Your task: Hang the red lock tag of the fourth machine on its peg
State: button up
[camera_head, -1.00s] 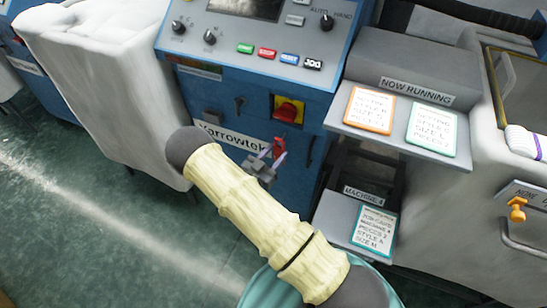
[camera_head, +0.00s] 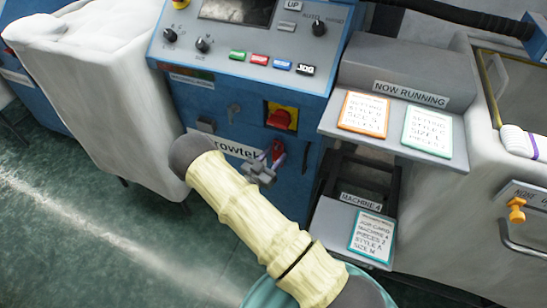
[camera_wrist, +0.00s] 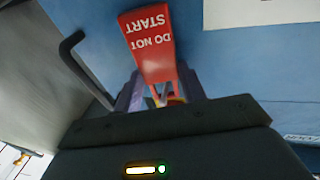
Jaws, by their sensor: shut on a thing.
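The red lock tag (camera_wrist: 147,42) shows in the wrist view with "DO NOT START" upside down on it. My gripper (camera_wrist: 155,98) is shut on its lower end in that view. In the head view the tag (camera_head: 278,151) is a small red shape in front of the blue machine panel, held by my gripper (camera_head: 268,166). Whether the tag touches the panel cannot be told.
A red switch on a yellow plate (camera_head: 281,118) sits just above the tag. A dark bar handle (camera_wrist: 80,68) stands out left of the tag in the wrist view. A grey shelf with cards (camera_head: 388,145) juts out at the right. A white-covered block (camera_head: 100,95) stands at the left.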

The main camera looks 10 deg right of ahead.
dwell(0.4)
jog(key=o, duration=1.1)
jog(key=shift+a, duration=0.1)
jog(key=p+v, duration=0.1)
jog(key=v, duration=1.6)
jog(key=shift+s, duration=0.3)
